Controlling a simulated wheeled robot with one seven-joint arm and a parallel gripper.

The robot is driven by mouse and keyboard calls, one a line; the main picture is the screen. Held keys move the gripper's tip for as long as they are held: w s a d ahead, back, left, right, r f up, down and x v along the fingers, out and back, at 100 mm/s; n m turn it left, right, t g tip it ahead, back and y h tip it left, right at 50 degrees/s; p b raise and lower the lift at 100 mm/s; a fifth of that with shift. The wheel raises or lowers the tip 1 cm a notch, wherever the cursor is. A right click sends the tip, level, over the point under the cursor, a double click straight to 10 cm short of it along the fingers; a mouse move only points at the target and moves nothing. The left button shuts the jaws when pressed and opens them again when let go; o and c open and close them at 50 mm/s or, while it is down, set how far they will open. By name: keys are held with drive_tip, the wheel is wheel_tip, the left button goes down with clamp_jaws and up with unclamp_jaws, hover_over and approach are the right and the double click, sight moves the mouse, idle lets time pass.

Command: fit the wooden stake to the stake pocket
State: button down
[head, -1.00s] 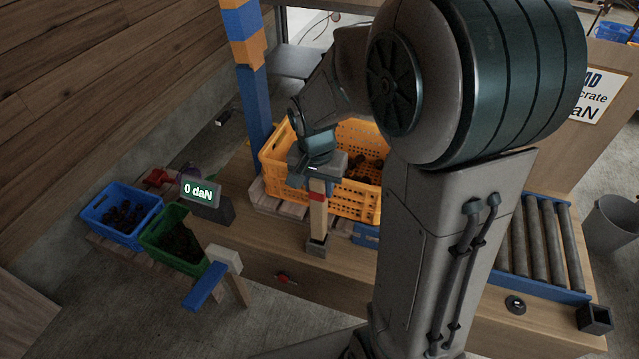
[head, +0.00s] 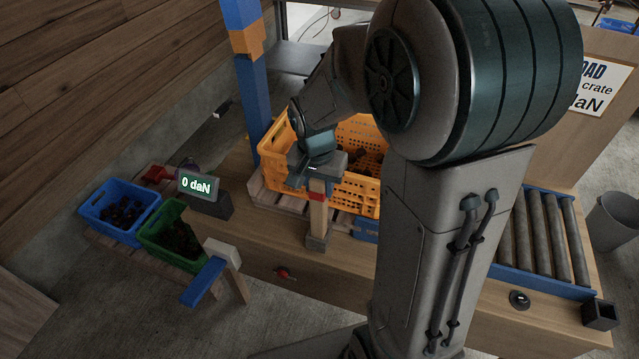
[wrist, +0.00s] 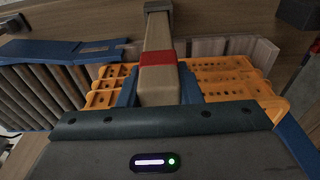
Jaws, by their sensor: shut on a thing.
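The wooden stake (head: 318,215) is a pale square post with a red band, standing about upright at the bench's front edge. My gripper (head: 318,178) is shut on its upper part. The stake pocket (head: 318,242) is a grey square socket at the stake's foot. The stake's lower end meets the pocket's mouth and seems to be in it; how deep is hidden. In the wrist view the stake (wrist: 158,85) runs from between my fingers to the grey pocket (wrist: 158,7).
An orange crate (head: 362,198) of chestnuts stands just behind the stake. A display (head: 199,187) reads 0 daN. Blue (head: 100,205) and green (head: 150,238) crates are at left. A blue-and-white post (head: 222,252), a roller track (head: 545,235) and a second dark socket (head: 600,315) stand around.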

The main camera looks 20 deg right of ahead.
drive_tip(key=shift+f+b, duration=1.35)
drive_tip(key=shift+f, duration=0.3)
drive_tip(key=c, duration=0.9)
unclamp_jaws()
drive_tip(key=shift+c, duration=0.2)
drive_tip(key=shift+r, duration=0.1)
drive_tip(key=r, duration=0.4)
drive_tip(key=s+r, duration=0.1)
drive_tip(key=r, duration=0.4)
drive_tip(key=a+r+p, duration=0.1)
drive_tip(key=r, duration=0.3)
drive_tip(key=shift+s+r, duration=0.2)
drive_tip(key=shift+r, duration=0.15)
drive_tip(key=s+d+f+n+t+p, duration=0.1)
drive_tip(key=s+f+n, duration=0.1)
drive_tip(key=s+n, duration=0.5)
drive_tip(key=s, duration=0.5)
drive_tip(key=shift+s+t+y+p, duration=0.2)
drive_tip(key=shift+t+y+p, duration=0.1)
drive_tip(key=shift+y+p, duration=0.1)
